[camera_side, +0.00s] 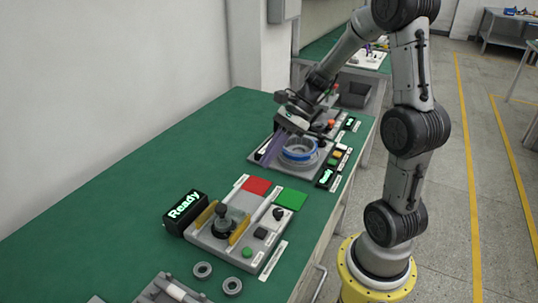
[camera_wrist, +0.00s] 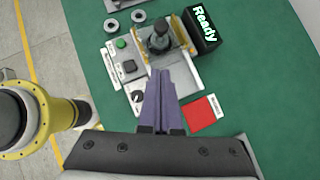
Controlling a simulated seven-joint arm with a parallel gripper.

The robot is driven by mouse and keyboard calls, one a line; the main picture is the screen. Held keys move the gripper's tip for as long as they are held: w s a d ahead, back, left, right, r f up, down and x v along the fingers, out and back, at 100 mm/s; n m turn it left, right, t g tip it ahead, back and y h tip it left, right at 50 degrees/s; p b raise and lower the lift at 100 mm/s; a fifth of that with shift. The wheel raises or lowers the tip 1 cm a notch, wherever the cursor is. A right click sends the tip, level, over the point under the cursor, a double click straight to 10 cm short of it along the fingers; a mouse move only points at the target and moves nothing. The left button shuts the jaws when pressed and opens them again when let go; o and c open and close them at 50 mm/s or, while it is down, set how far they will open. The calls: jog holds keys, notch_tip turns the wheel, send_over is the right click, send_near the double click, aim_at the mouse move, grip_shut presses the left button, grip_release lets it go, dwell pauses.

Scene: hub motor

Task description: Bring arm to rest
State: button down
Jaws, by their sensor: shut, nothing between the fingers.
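My gripper (camera_wrist: 160,98) is shut and empty, its two purple fingers together in the wrist view. In the side view my gripper (camera_side: 264,160) hangs beside the blue and silver ring-shaped part (camera_side: 299,149) on the far grey fixture; I cannot tell whether it touches anything. In the wrist view the fingertips lie in front of the near grey station, which carries a black post (camera_wrist: 160,38). The black box reading "Ready" (camera_side: 185,207) stands at that station's left end in the side view.
The green table (camera_side: 110,185) has wide free room at left. A red square (camera_side: 257,185) and a green square (camera_side: 292,197) are by the near station. Two grey rings (camera_side: 203,270) lie in front. Lit displays (camera_side: 326,177) line the far fixture's right side.

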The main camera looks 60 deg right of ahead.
jog(key=s+a+r+n+h, duration=0.2)
jog(key=s+a+r+n, duration=0.4)
jog(key=a+r+n, duration=0.4)
jog(key=s+d+f+n+t+h, duration=0.1)
jog(key=s+n+h, duration=0.4)
jog(key=n, duration=0.8)
jog(key=s+d+f, duration=0.1)
jog(key=s, duration=0.2)
jog(key=shift+s+d+t, duration=0.2)
jog(key=shift+s+t, duration=0.15)
jog(key=shift+t, duration=0.05)
jog(key=shift+n, duration=0.3)
